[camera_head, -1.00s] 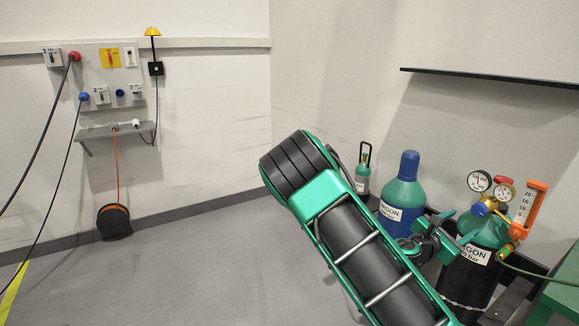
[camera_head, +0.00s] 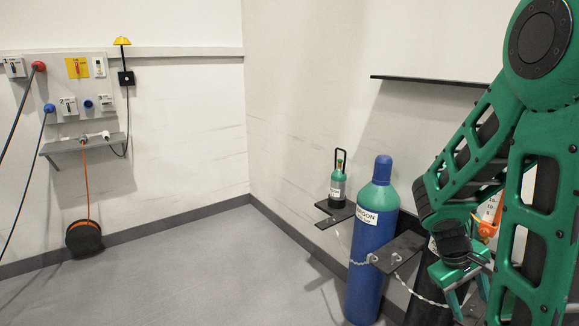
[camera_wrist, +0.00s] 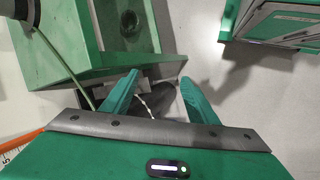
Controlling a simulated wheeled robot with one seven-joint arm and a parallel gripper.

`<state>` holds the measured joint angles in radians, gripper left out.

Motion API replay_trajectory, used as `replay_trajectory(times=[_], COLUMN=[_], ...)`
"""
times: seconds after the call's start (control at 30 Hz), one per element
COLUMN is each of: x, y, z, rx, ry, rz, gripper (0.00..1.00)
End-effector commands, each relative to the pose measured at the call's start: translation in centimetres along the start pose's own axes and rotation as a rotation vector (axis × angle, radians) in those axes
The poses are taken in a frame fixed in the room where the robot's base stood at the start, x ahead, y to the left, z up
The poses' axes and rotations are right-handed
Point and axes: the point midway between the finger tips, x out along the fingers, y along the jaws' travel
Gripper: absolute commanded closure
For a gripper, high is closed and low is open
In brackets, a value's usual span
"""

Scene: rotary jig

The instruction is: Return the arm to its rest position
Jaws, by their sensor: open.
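My green arm is folded at the right of the head view, with its elbow high. My gripper (camera_head: 462,288) hangs low there, in front of the dark gas cylinder, and partly hides it. In the wrist view my gripper (camera_wrist: 158,84) shows two green fingers spread apart with nothing held between them. A dark cylinder with a chain lies below and beyond the fingers; the distance is hard to tell.
A blue argon cylinder (camera_head: 367,240) stands chained by the wall, with a small green bottle (camera_head: 337,187) behind it. An orange flowmeter (camera_head: 489,212) is mostly hidden by my arm. A green bench (camera_wrist: 75,45) is close in the wrist view.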

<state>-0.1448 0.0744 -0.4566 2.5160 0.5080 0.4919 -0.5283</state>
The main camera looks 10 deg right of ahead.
Motion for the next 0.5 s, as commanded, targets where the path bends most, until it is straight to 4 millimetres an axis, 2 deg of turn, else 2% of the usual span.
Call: replay_trajectory(times=[0.2, 0.5], x=[-3.8, -9.6], y=[-2.7, -5.7], z=[3.4, 8.4], rx=[0.211, 0.422], ry=[0.022, 0.019], rz=[-0.213, -0.422], gripper=[0.46, 0.46])
